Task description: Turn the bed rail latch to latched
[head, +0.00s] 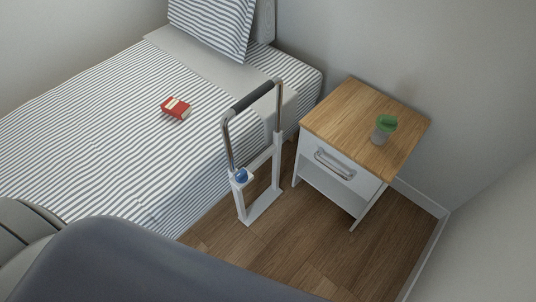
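The bed rail (229,148) stands upright at the near side of the bed, with chrome posts, a black padded top bar and a white lower frame. A blue knob (241,175), which looks like the latch, sits at the foot of its left post. It is too small to tell which way it is turned. My grippers are not in view. A large grey-blue rounded part, which looks like mine, fills the bottom left, and nothing touches the rail.
A striped bed (110,125) with a red book (175,108) lies left of the rail. A nightstand (345,112) with a green-topped cup (384,128) stands right of it. Wooden floor (290,235) is clear in front.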

